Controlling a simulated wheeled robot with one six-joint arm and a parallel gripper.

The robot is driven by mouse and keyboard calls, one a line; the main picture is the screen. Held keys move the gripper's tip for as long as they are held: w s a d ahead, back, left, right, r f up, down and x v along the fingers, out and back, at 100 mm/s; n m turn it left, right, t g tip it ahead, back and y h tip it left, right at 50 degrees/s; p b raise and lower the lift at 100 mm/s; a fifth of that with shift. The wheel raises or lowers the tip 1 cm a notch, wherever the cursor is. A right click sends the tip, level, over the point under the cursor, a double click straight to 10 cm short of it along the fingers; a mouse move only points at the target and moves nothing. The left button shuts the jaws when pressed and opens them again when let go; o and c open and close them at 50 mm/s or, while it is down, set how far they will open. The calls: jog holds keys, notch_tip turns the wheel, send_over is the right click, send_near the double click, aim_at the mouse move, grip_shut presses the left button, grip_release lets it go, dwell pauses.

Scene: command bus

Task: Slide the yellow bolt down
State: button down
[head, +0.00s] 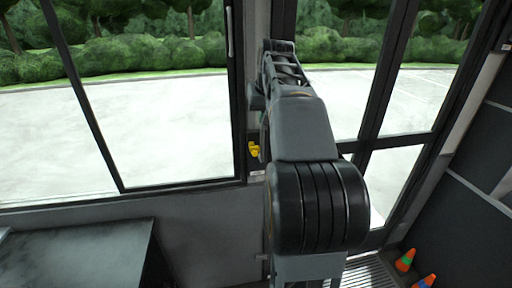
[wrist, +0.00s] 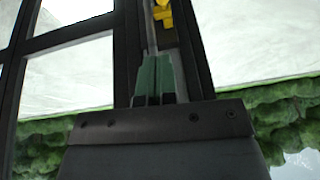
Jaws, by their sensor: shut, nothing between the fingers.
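The yellow bolt (head: 254,149) is on the dark post between the window and the door, just left of my arm in the head view. In the wrist view the yellow bolt (wrist: 164,14) is at the top edge, partly cut off, beside a thin grey rod. My gripper (wrist: 157,58) shows green fingers close together, shut with nothing between them. The fingertips point toward the bolt, with a small gap in the picture. Whether they touch the post cannot be told.
A large window (head: 150,120) is left of the post, and a glazed door (head: 400,130) is to the right. A dark box-like surface (head: 75,255) stands at lower left. Two orange cones (head: 405,260) are on the floor at lower right.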

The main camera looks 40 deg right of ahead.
jog(key=shift+f, duration=0.15)
jog(key=x, duration=1.3)
jog(key=shift+a+f, duration=0.3)
jog(key=shift+f, duration=0.2)
notch_tip(320, 180, down, 9)
jog(key=b, duration=0.6)
jog(key=shift+s, duration=0.1)
jog(key=p, duration=0.3)
send_near(255, 151)
jog(key=shift+s+f, duration=1)
jog(key=shift+f, duration=0.25)
